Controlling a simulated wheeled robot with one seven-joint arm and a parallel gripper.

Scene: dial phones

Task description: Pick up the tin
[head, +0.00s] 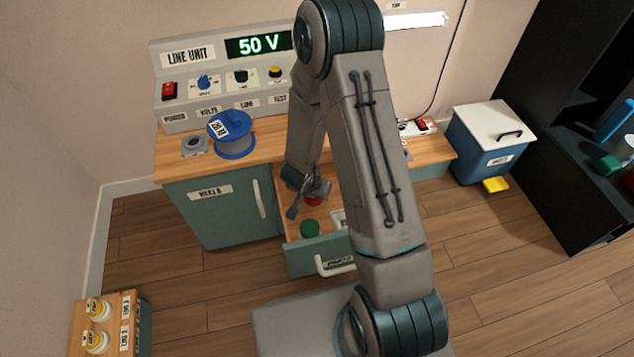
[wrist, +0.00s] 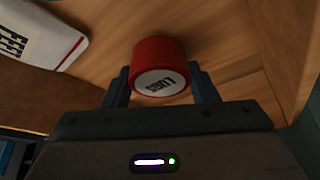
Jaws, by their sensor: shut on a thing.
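A red tin (wrist: 160,60) with a white end marked "LUGS" sits between my gripper's fingers (wrist: 160,88) in the wrist view. My gripper is shut on it, one blue-grey finger on each side. In the head view a bit of the red tin (head: 314,202) shows beside my gripper (head: 309,197), over or in the open drawer (head: 318,255); my arm hides part of that area. I cannot tell whether the tin touches the drawer floor. A green tin (head: 310,229) stands in the drawer near its front.
The green cabinet (head: 215,220) marked "REELS" is left of the drawer, with a blue reel (head: 236,148) on the worktop above. A white labelled thing (wrist: 42,30) lies in the drawer. A blue bin (head: 490,143) stands right; open floor lies in front.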

